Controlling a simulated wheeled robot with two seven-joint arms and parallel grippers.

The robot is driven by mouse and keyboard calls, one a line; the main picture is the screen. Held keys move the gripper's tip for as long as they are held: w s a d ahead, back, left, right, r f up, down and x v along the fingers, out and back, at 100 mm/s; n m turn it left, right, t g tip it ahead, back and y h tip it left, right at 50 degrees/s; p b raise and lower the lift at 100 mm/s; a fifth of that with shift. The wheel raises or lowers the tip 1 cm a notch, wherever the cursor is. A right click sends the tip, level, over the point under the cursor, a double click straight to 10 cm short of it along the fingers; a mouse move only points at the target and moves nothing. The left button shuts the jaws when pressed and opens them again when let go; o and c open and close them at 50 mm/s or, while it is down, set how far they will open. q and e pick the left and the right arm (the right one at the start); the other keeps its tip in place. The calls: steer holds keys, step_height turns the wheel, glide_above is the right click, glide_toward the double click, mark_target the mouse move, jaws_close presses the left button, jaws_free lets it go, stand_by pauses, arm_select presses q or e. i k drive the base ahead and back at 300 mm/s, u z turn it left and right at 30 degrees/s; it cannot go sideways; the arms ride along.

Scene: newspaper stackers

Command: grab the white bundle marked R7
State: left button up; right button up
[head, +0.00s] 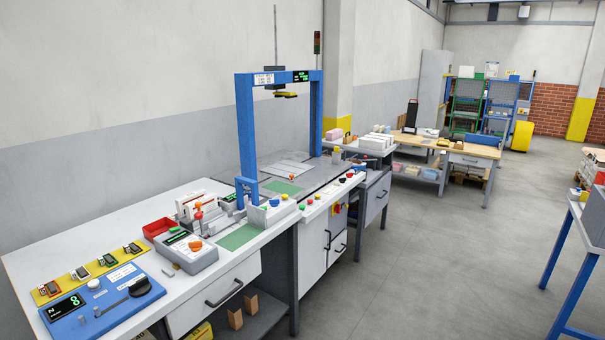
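No marking R7 can be read anywhere in the head view, so I cannot tell which thing is the bundle. White block-like stacks (375,142) lie on a bench beyond the blue machine frame, small and far off. Another pale stack (592,172) is partly cut off at the right edge. Neither of my grippers shows in this view.
A white workbench (120,238) holds a blue control panel (105,298), a red tray (158,229) and a grey device (187,252). A blue gantry (245,130) stands behind. A blue-legged table (567,262) is at right. The grey floor (430,270) between is clear.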

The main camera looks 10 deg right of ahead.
mark_target(364, 142)
steer(key=z, duration=0.85)
steer(key=i, duration=1.85)
steer(key=z, duration=0.9)
steer(key=i, duration=2.05)
steer(key=u, duration=0.6)
steer(key=i, duration=2)
steer(key=u, duration=1.05)
steer(key=i, duration=0.35)
steer(key=u, duration=0.1)
